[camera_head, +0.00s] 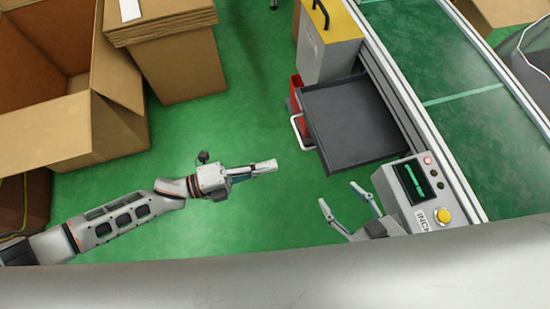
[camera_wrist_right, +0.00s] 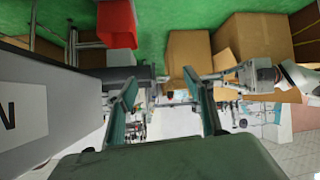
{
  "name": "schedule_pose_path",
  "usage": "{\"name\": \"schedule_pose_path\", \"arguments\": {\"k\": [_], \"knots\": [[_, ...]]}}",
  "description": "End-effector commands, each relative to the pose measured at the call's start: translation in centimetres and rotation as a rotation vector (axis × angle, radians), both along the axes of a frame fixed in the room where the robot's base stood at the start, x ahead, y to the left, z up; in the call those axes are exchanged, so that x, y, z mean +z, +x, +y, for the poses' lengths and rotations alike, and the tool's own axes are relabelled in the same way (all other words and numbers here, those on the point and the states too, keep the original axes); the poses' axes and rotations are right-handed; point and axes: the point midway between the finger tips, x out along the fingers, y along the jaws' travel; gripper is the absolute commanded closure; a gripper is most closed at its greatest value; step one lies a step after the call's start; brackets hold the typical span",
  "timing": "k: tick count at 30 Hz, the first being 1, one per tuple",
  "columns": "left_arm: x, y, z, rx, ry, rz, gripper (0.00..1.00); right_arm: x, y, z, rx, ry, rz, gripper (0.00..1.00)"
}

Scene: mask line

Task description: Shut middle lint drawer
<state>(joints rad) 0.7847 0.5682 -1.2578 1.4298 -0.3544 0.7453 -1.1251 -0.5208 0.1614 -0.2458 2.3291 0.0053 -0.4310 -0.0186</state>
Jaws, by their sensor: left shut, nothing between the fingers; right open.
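A dark grey tray-like drawer (camera_head: 345,115) sticks out from the side of the conveyor line in the head view. A white handle (camera_head: 299,132) shows at its left edge, low down. I cannot tell for sure whether this is the middle lint drawer. My left gripper (camera_head: 268,167) is shut and empty, left of and in front of the handle, apart from it. It also shows in the right wrist view (camera_wrist_right: 212,78). My right gripper (camera_head: 340,195) is open and empty, just in front of the dark drawer; its two fingers show in the right wrist view (camera_wrist_right: 163,88).
A red bin (camera_head: 295,93) shows behind the drawer. A control box (camera_head: 412,190) with a yellow button stands right of my right gripper. A grey box with a yellow top (camera_head: 330,22) is at the back. Cardboard boxes (camera_head: 175,55) stand left. Green floor between is clear.

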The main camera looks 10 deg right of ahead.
Motion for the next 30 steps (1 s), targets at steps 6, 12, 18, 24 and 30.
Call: {"name": "schedule_pose_path", "arguments": {"k": [6, 12, 18, 24, 30], "knots": [[0.0, 0.8, -4.4, -0.002, -0.003, 0.001, 1.0, -0.4, -0.3, 0.2, 0.0, 0.008, 0.007, 0.48], [-0.1, 1.5, -8.1, -0.001, -0.003, 0.004, 1.0, 0.2, 0.1, 0.5, -0.002, 0.023, -0.005, 0.48], [-0.1, 2.0, -10.6, 0.001, -0.002, 0.003, 1.0, 0.4, 0.5, 1.0, -0.001, 0.038, -0.015, 0.48], [-0.1, 2.2, -11.5, 0.001, -0.001, 0.003, 1.0, 1.1, 0.9, 1.5, -0.003, 0.053, -0.03, 0.48], [0.0, 2.3, -11.6, 0.002, 0.0, 0.002, 1.0, 1.3, 1.0, 1.5, -0.004, 0.055, -0.031, 0.48]]}}
